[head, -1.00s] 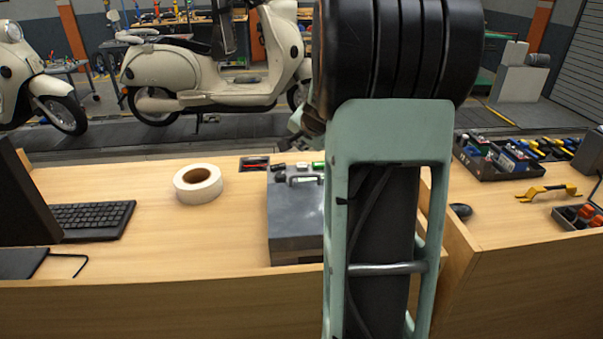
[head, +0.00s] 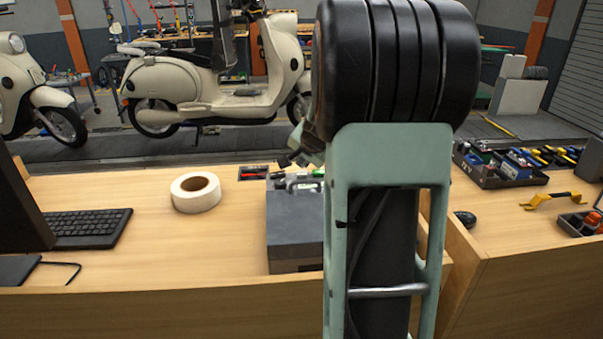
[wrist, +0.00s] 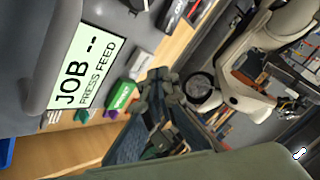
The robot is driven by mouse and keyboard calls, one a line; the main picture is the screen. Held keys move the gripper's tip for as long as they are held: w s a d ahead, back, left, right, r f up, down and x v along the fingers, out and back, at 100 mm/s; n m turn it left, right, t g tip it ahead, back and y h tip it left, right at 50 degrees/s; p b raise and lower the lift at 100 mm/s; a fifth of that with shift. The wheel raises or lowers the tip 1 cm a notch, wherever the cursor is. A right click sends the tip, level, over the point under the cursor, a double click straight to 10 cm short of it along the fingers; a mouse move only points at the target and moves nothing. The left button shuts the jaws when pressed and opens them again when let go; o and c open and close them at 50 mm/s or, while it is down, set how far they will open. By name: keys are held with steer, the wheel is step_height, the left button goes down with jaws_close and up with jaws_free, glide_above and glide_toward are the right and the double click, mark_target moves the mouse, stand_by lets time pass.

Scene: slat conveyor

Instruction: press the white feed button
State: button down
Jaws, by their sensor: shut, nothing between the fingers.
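A grey machine housing with a lit pale-green display (wrist: 85,70) reading "JOB -- PRESS FEED" fills the left of the wrist view. I cannot make out the white feed button for certain in either view. My gripper (wrist: 155,82) shows dark in the middle of the wrist view, shut and empty, to the right of the display. In the head view, only a part of my gripper (head: 290,158) shows left of my arm, above the back of a dark grey box (head: 295,225) on the bench. My arm hides what lies to the right of that box.
The wooden bench (head: 120,200) also holds a tape roll (head: 195,193), a keyboard (head: 90,228) and a monitor at the left. On the right bench are a parts tray (head: 500,165) and a yellow-handled tool (head: 550,199). Scooters (head: 205,85) stand behind. Bench around the tape is clear.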

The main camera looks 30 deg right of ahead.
mark_target(303, 174)
steer(key=shift+f, duration=0.1)
stand_by(0.7)
steer(key=shift+f+b, duration=0.35)
steer(key=shift+b, duration=0.25)
steer(key=shift+f+b, duration=0.45)
steer(key=shift+b, duration=0.05)
stand_by(0.5)
steer(key=shift+r, duration=0.1)
steer(key=shift+r+p, duration=0.7)
steer(key=shift+r, duration=0.05)
step_height(303, 174, up, 5)
steer(key=p, duration=0.4)
steer(key=shift+r, duration=0.1)
stand_by(0.9)
